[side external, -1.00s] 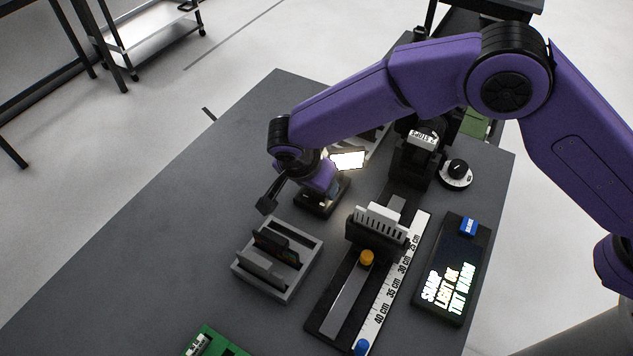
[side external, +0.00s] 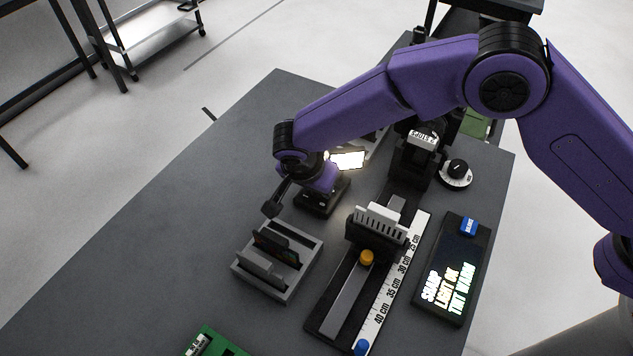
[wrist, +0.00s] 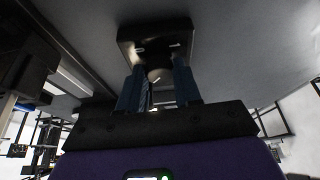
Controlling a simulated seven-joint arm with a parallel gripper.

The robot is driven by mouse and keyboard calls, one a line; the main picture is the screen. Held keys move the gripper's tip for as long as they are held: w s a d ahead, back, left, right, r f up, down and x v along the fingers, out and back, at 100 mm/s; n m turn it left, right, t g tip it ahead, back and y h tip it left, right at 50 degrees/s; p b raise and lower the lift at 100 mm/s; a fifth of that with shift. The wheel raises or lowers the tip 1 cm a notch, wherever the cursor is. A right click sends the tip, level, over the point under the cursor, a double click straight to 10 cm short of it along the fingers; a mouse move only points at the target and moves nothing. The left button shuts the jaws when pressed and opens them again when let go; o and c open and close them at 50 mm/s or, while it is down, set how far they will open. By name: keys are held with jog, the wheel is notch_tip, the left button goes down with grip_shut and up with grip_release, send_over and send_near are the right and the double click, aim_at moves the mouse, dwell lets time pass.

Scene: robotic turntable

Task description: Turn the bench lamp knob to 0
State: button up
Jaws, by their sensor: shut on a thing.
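The bench lamp's black base (side external: 322,203) stands on the grey table in the side external view. Its bright lit panel (side external: 347,160) shows just right of my wrist. In the wrist view the base (wrist: 126,36) is above the fingers. A dark round knob (wrist: 158,74) sits between the fingertips of my gripper (wrist: 158,88), and the gripper is shut on it. In the side view my purple hand comes down over the base and hides the knob and fingertips. I cannot read the knob's marks or setting.
A grey slotted tray (side external: 277,282) stands in front of the lamp. Right of it lies a black rail (side external: 345,310) with a ruler and a white comb-like piece (side external: 381,222). A lit display (side external: 450,280) and another dial (side external: 457,170) are farther right. The table left of the lamp is clear.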

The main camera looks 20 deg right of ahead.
jog(key=n+t+y, duration=0.1)
jog(key=n, duration=0.3)
jog(key=shift+s+d, duration=0.1)
jog(key=shift+d, duration=0.05)
jog(key=shift+d+n+y, duration=0.15)
jog(key=shift+n+y, duration=0.85)
jog(key=shift+n, duration=1.4)
jog(key=o, duration=1)
jog(key=shift+o, duration=0.2)
jog(key=v, duration=1.7)
jog(key=shift+s+d+r, duration=0.15)
jog(key=shift+s+r, duration=0.05)
